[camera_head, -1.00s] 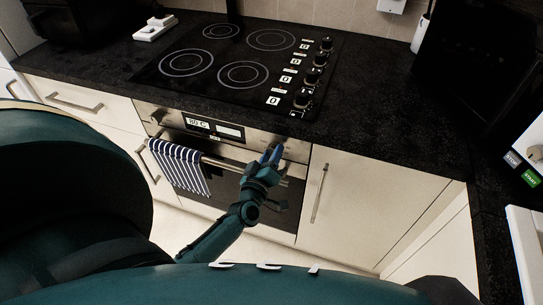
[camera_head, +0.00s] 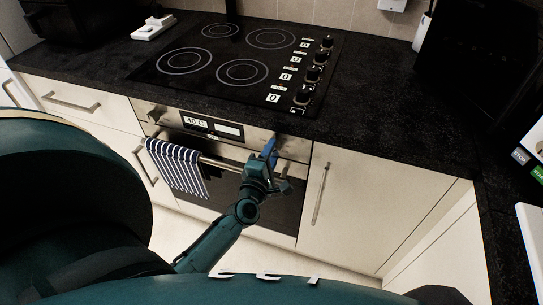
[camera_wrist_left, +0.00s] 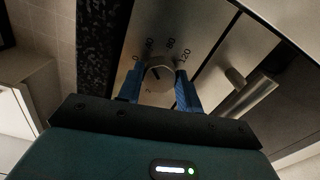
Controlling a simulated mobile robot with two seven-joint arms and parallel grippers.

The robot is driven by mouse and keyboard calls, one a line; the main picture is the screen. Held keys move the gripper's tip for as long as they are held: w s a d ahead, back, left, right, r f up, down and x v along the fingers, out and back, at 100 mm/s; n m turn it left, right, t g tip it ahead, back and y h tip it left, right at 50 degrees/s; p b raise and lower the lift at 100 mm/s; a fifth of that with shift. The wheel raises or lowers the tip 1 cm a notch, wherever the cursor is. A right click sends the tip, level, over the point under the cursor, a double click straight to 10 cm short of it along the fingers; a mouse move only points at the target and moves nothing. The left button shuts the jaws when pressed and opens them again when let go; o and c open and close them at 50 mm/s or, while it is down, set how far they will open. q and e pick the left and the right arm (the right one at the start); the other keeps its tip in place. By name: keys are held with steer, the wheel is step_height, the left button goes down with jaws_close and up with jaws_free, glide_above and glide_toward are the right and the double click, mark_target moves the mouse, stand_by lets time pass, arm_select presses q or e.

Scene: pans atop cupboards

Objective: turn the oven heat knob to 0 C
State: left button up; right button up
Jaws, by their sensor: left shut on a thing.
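The oven heat knob (camera_wrist_left: 158,74) is a round metal knob on the oven's front panel, with a printed scale around it that includes 0, 80 and 120. My left gripper (camera_wrist_left: 160,90) is shut on the knob, with one blue finger on each side of it in the left wrist view. In the head view the left gripper (camera_head: 270,152) is at the right end of the oven panel and hides the knob. The oven display (camera_head: 197,122) reads 40 C. My right gripper is not in view.
A striped towel (camera_head: 178,166) hangs on the oven handle (camera_head: 222,163), just left of my left gripper. The dark worktop (camera_head: 375,125) with the hob (camera_head: 240,62) lies above the oven. A white cupboard door (camera_head: 355,200) is to the right.

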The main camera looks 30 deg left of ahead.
arm_select(q)
steer(key=n+b, duration=0.1)
steer(key=n, duration=0.2)
steer(key=shift+f+n, duration=0.1)
steer(key=shift+n, duration=0.2)
steer(key=n+b, duration=0.1)
steer(key=n, duration=0.2)
steer(key=shift+n+b, duration=0.35)
steer(key=shift+n, duration=0.45)
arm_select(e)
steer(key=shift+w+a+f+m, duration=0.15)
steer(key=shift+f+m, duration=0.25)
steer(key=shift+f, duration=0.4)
arm_select(q)
steer(key=o, duration=1)
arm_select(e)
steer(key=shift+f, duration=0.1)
arm_select(q)
steer(key=shift+s, duration=0.1)
steer(key=b+v, duration=0.2)
steer(key=v, duration=1.1)
steer(key=shift+a+b, duration=0.1)
steer(key=shift+b, duration=0.25)
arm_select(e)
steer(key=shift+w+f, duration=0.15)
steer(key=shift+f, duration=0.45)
